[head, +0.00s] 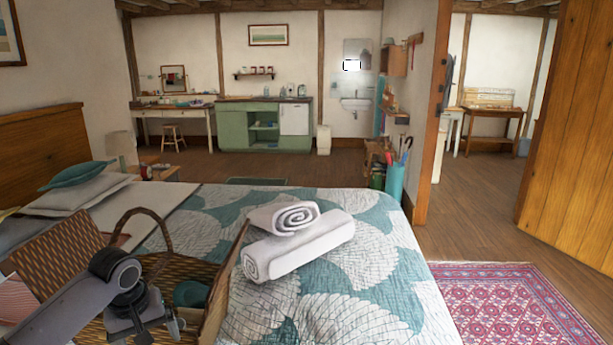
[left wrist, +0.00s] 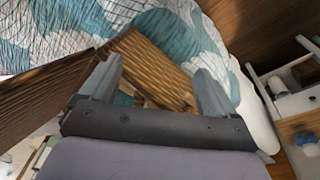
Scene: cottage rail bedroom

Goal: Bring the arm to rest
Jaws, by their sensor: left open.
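My left arm enters the head view from the lower left. My left gripper (head: 155,328) is low in front of a wicker basket (head: 215,305) on the bed. In the left wrist view my left gripper (left wrist: 158,85) has its two fingers wide apart with nothing held between them. Beyond the fingers lies the woven wicker of the basket (left wrist: 150,62). In the head view the basket has an arched handle (head: 167,235) and a raised woven panel (head: 60,250). Something teal (head: 190,293) shows inside it, partly hidden by my arm. My right gripper is in neither view.
Two rolled white towels (head: 300,245) lie on the teal-and-white quilt (head: 385,270), right of the basket. Pillows (head: 80,190) are at the left. The floor by the patterned red rug (head: 510,305) is open. An orange wooden door (head: 570,150) stands at the right.

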